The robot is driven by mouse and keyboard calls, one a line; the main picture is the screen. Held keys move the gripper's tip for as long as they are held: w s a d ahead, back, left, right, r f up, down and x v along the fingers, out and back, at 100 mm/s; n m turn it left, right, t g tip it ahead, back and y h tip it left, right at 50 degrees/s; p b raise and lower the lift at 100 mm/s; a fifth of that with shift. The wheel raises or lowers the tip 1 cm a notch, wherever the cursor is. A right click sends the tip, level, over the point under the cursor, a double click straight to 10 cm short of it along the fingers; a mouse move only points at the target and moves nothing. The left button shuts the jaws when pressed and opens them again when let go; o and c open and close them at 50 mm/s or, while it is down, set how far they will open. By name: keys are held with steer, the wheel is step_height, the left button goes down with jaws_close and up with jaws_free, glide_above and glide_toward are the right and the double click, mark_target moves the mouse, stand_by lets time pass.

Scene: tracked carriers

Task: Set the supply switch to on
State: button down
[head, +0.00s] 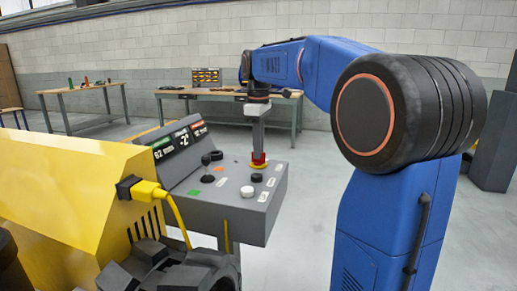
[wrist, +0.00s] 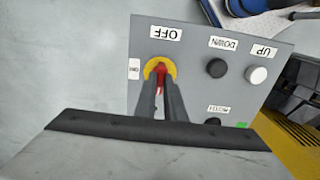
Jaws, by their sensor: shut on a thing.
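The supply switch is a red handle (wrist: 161,70) on a round yellow plate (wrist: 150,67), set in the top of a grey console (wrist: 190,75). An OFF label (wrist: 166,32) lies above it in the wrist view, and an ON label (wrist: 134,69) lies to its left. The red handle looks lined up with the OFF label, though the fingers hide part of it. My gripper (wrist: 160,88) is shut on the red handle from above. In the head view my gripper (head: 259,146) reaches down to the switch (head: 259,158) at the console's far edge.
A black button (wrist: 216,68) and a white button (wrist: 257,75) sit beside the switch, labelled DOWN and UP. A black joystick (head: 206,167) stands on the console. A yellow machine (head: 80,185) with a plugged cable stands at left. Workbenches stand behind.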

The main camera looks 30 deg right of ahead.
steer(key=m, duration=1.4)
steer(key=shift+m, duration=1.8)
steer(key=c, duration=1.8)
jaws_free()
steer(key=shift+c, duration=0.2)
